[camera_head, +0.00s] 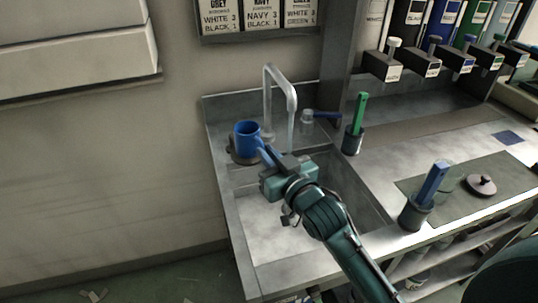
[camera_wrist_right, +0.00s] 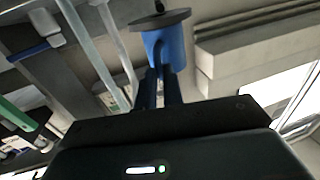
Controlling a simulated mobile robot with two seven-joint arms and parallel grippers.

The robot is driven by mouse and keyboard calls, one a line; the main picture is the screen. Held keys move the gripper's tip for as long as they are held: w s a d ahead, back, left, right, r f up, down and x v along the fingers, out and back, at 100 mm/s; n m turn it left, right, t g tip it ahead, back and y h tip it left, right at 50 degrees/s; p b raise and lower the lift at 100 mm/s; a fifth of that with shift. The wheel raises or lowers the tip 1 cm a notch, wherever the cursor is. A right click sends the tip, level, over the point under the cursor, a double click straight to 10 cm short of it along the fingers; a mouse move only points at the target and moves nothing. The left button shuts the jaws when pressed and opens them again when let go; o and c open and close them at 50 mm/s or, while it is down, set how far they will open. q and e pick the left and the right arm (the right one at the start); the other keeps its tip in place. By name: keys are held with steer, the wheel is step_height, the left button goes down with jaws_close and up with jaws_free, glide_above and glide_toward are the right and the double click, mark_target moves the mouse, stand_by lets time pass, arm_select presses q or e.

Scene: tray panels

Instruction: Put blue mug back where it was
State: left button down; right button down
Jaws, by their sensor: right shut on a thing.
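The blue mug (camera_head: 247,139) is upright at the back left corner of the sink counter, left of the tap. A dark round disc (camera_head: 233,157) shows under it; in the wrist view the disc (camera_wrist_right: 160,20) lies against the base of the mug (camera_wrist_right: 163,48). I cannot tell whether the mug's weight rests on the disc. My right gripper (camera_head: 270,153) reaches in from the lower right and is shut on the mug's near side; its fingers also show in the wrist view (camera_wrist_right: 161,85). The handle is mostly hidden by the fingers. My left gripper is not in view.
The tap (camera_head: 280,90) arches just right of the mug. The sink basin (camera_head: 350,195) lies under my right arm. Dark cups hold a green bar (camera_head: 359,110) and a blue bar (camera_head: 432,183). Several dispensers (camera_head: 385,65) stand at the back right. A wall is behind.

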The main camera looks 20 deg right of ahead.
steer(key=shift+f, duration=0.15)
steer(key=c, duration=1.5)
jaws_free()
steer(key=v, duration=0.6)
steer(key=b+v, duration=0.1)
steer(key=v, duration=0.5)
steer(key=shift+r, duration=0.2)
steer(key=shift+s, duration=0.1)
